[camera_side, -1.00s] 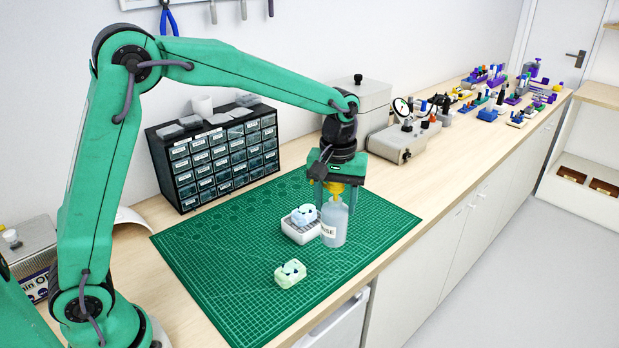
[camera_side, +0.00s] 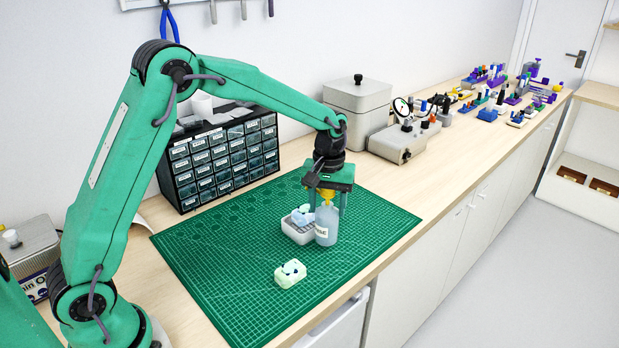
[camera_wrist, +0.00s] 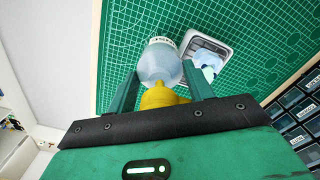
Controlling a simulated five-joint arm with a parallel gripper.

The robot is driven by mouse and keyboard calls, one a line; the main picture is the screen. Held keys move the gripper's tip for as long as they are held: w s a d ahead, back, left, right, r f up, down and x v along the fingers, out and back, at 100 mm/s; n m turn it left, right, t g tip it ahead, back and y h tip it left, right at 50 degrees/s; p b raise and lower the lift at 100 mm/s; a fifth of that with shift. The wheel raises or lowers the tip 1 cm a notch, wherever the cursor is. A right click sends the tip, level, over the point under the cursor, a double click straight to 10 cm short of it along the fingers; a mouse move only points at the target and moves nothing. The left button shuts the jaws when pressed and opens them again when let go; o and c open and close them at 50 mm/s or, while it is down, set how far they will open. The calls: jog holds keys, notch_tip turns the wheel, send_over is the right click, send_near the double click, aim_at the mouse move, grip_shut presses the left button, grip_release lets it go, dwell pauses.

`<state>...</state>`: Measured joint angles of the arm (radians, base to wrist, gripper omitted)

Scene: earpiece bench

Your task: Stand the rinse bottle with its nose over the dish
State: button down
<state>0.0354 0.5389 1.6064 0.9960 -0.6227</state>
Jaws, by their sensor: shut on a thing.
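The rinse bottle (camera_side: 327,224) is pale blue and translucent, with a yellow top (camera_side: 325,196) and a white label. It is upright at the right side of the dish (camera_side: 293,236), close against it in the side view. My gripper (camera_side: 328,204) points down and is shut on the bottle's upper part; the wrist view shows a finger on each side of the bottle (camera_wrist: 161,56). The pale dish (camera_wrist: 218,48) holds a light blue piece (camera_wrist: 208,62). The nose's exact direction is hard to tell. I cannot tell whether the bottle's base touches the mat.
A pale green block (camera_side: 290,273) with dark marks lies on the green cutting mat (camera_side: 222,265), in front of the dish. A drawer cabinet (camera_side: 222,160) stands behind the mat. A gauge instrument (camera_side: 402,140) is at the back right. The mat's left part is clear.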

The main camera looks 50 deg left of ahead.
jog(key=shift+f, duration=0.95)
jog(key=c, duration=0.6)
grip_release()
jog(key=shift+f, duration=0.15)
notch_tip(320, 180, up, 12)
jog(key=shift+f, duration=0.2)
jog(key=shift+r, duration=0.4)
